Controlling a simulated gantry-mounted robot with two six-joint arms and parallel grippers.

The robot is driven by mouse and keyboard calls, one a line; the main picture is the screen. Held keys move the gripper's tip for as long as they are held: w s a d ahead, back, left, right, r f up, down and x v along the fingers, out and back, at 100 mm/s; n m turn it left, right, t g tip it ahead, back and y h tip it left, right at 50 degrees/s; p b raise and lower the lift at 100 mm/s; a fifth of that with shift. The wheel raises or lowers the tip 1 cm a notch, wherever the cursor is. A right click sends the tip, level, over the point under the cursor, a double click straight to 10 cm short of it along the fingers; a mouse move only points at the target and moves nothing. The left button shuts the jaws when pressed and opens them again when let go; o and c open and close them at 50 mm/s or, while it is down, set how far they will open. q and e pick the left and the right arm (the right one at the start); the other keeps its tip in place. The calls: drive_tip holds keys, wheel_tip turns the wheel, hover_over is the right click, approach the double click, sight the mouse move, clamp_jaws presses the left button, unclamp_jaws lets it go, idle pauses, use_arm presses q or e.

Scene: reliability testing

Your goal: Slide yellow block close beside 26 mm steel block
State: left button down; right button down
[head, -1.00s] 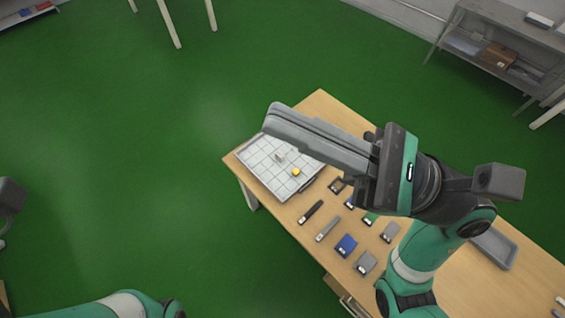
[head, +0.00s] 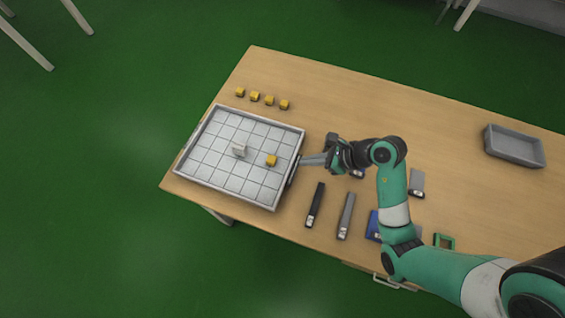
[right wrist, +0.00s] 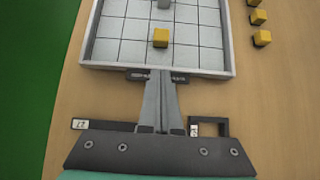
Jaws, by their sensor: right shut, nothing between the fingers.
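The yellow block (head: 271,160) stands on the white gridded floor of a shallow grey-rimmed tray (head: 232,199). The grey steel block (head: 239,150) stands to its left, with a clear gap between them. In the right wrist view the yellow block (right wrist: 161,38) is straight ahead of the fingers, and the steel block (right wrist: 163,4) is beyond it, cut by the top edge. My right gripper (head: 303,160) is shut and empty, its fingertips at the tray's right rim, apart from the yellow block. The fingers also show in the right wrist view (right wrist: 158,78). My left gripper is out of view.
Several yellow blocks (head: 255,96) stand in a row on the table behind the tray. A black tool (head: 315,205), a grey tool (head: 346,216) and a blue item (head: 373,226) lie in front of my right arm. An empty grey bin (head: 514,146) is at far right.

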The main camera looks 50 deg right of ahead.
sight(272, 161)
drive_tip(key=b+x, duration=0.4)
drive_tip(key=x, duration=0.5)
drive_tip(key=shift+b, duration=0.4)
drive_tip(key=shift+w+a+f, duration=0.15)
drive_tip(key=shift+w+f, duration=0.1)
drive_tip(key=shift+w, duration=0.15)
